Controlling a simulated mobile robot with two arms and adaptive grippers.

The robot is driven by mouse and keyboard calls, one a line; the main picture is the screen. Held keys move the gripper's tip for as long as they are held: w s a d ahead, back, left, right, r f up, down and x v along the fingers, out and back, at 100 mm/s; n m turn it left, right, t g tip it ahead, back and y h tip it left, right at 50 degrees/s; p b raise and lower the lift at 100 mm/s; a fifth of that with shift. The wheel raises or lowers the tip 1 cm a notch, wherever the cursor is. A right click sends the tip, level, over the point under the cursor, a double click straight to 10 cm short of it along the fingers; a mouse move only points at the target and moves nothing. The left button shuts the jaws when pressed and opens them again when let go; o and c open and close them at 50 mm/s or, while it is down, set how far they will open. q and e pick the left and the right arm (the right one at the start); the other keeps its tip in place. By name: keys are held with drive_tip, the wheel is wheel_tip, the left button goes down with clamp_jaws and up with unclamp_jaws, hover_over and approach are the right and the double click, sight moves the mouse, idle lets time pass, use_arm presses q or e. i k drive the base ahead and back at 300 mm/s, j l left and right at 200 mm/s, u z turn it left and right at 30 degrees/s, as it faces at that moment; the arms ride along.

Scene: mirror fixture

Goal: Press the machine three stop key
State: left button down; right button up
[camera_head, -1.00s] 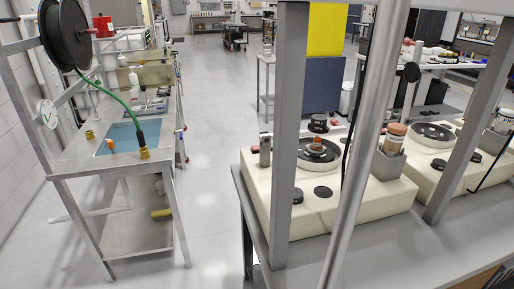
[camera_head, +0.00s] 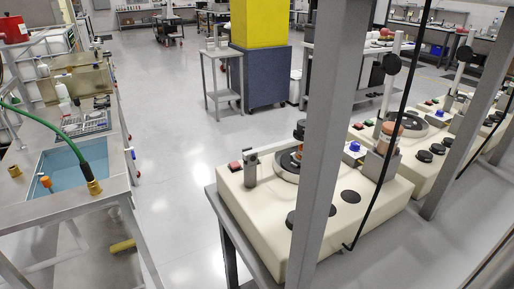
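Several cream machines stand in a row on the grey bench at the right. The nearest machine (camera_head: 258,212) carries a red key (camera_head: 234,166) on its back left corner, a small metal post (camera_head: 250,168), a round dark plate (camera_head: 287,165) and black discs. A grey frame post hides part of it. The second machine (camera_head: 412,177) has a blue knob (camera_head: 354,146) near it and a small red key (camera_head: 358,126) at its back left. Further machines (camera_head: 480,128) recede to the right, partly hidden by posts. I see no number labels, so I cannot tell which is machine three. Neither gripper is in view.
A sink table (camera_head: 70,209) with a blue basin (camera_head: 70,168) and green hose (camera_head: 45,125) stands at the left. Clear floor (camera_head: 178,150) runs between it and the bench. Grey posts (camera_head: 325,130) rise along the bench. A yellow and blue pillar (camera_head: 262,75) stands behind.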

sight(236, 165)
drive_tip(key=i+j+z, duration=0.4)
drive_tip(key=j, duration=0.2)
drive_tip(key=i+j+z, duration=0.2)
drive_tip(key=j, duration=0.15)
drive_tip(key=k, duration=0.05)
